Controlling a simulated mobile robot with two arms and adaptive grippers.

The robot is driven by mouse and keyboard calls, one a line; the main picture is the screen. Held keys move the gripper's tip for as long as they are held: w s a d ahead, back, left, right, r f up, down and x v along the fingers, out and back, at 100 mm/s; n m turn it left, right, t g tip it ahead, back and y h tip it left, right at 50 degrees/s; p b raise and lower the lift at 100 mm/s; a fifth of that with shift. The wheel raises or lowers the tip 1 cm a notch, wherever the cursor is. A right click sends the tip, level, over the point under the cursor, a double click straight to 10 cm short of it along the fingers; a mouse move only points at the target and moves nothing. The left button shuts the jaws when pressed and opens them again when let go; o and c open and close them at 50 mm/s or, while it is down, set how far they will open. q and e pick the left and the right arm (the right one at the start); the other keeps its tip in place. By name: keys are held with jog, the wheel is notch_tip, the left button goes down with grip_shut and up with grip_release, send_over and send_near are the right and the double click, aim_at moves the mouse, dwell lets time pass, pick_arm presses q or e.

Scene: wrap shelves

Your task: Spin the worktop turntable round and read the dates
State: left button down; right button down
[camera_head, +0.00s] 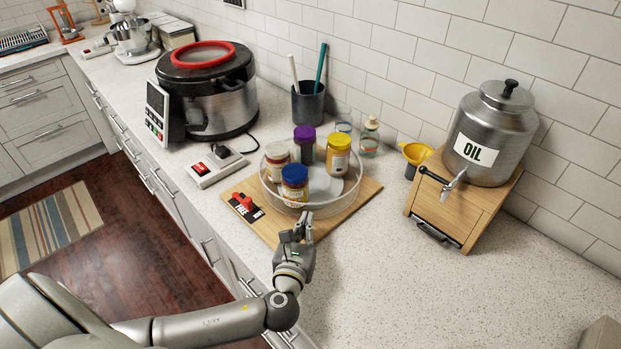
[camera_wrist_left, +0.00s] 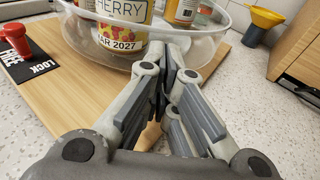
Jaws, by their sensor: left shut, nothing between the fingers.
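The clear round turntable (camera_head: 324,198) sits on a wooden board (camera_head: 343,212) on the worktop. It holds a blue-lidded jar (camera_head: 294,184) at the front, a yellow-lidded jar (camera_head: 338,157), a purple-lidded jar (camera_head: 305,147) and a white-lidded jar (camera_head: 277,160). In the left wrist view a jar label (camera_wrist_left: 122,38) reads "HERRY" and "AR 2027", cut off at the edge. A red knob (camera_wrist_left: 16,40) stands by a black plate marked FREE and LOCK. My left gripper (camera_head: 303,219) is shut and empty at the turntable's near rim; I cannot tell whether it touches.
A large cooker (camera_head: 222,105) and a switch box (camera_head: 216,166) stand to the left. An oil can (camera_head: 490,140) on a wooden stand (camera_head: 463,208) and a yellow funnel (camera_head: 416,153) are to the right.

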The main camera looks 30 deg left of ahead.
aim_at(289, 207)
jog(key=shift+w+a, duration=0.15)
jog(key=shift+a, duration=0.15)
pick_arm(q)
jog(key=shift+w+a, duration=0.25)
jog(key=shift+w, duration=0.35)
pick_arm(e)
jog(key=shift+r, duration=0.15)
pick_arm(q)
jog(key=shift+w+a, duration=0.2)
jog(key=shift+w, duration=0.2)
pick_arm(e)
jog(key=shift+d, duration=0.2)
pick_arm(q)
jog(key=shift+s+a, duration=0.1)
jog(key=shift+a, duration=0.05)
pick_arm(e)
jog(key=shift+r, duration=0.1)
pick_arm(q)
jog(key=shift+s+a+p, duration=0.2)
jog(key=shift+s+a, duration=0.1)
jog(key=shift+a, duration=0.2)
jog(key=shift+s+a+p, duration=0.2)
jog(key=shift+s+a, duration=0.05)
jog(key=shift+a, duration=0.25)
pick_arm(e)
jog(key=shift+r, duration=0.2)
pick_arm(q)
jog(key=shift+a, duration=0.1)
